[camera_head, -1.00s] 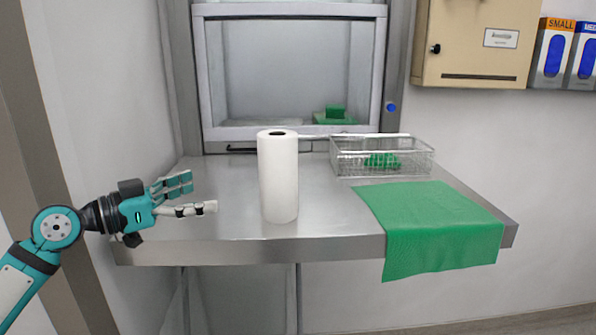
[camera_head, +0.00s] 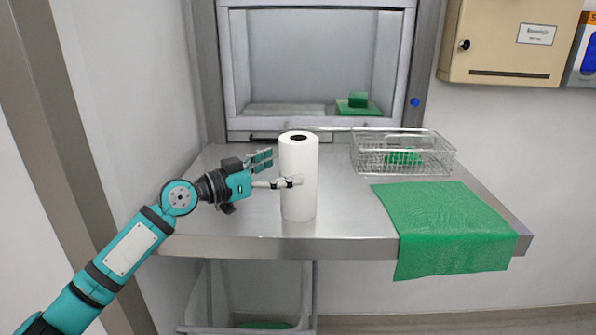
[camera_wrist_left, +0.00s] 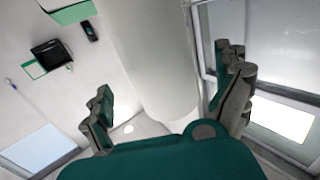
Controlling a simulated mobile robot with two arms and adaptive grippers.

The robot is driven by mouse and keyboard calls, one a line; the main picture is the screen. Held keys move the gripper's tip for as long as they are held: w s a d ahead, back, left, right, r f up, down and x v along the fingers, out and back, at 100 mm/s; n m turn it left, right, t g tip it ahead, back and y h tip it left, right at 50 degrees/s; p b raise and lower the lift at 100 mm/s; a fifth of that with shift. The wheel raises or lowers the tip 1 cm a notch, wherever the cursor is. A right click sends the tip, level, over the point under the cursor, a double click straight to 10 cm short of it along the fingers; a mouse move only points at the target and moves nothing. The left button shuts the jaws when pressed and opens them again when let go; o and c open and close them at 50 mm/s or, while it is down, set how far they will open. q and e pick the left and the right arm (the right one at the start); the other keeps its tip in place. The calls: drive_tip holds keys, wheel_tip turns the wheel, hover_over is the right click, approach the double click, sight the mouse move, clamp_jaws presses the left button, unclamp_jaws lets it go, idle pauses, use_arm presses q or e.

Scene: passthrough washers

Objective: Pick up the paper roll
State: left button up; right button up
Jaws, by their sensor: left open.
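The white paper roll (camera_head: 299,205) stands upright on the steel counter (camera_head: 250,222), near its front edge. In the left wrist view, the roll (camera_wrist_left: 150,55) lies between the two spread fingers of my left gripper (camera_wrist_left: 168,95). The gripper is open, and I cannot tell whether a finger touches the roll. My right gripper is not in view.
A green cloth (camera_head: 445,215) hangs over the counter's front edge at the right. A wire basket (camera_head: 450,160) with a green item (camera_head: 403,157) stands behind it. A pass-through hatch (camera_head: 232,70) opens at the back, with a green block (camera_head: 358,101) inside.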

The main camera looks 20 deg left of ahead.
sight(298, 160)
use_arm(q)
drive_tip(key=shift+w+d+r+p, duration=0.7)
drive_tip(key=shift+w+d+p, duration=0.2)
drive_tip(key=shift+p, duration=0.2)
drive_tip(key=shift+w+d+f, duration=0.3)
drive_tip(key=shift+w+d, duration=0.35)
drive_tip(key=shift+w, duration=0.2)
drive_tip(key=shift+w+d+f, duration=0.1)
drive_tip(key=shift+w, duration=0.05)
drive_tip(key=shift+c, duration=0.9)
drive_tip(key=c, duration=1.2)
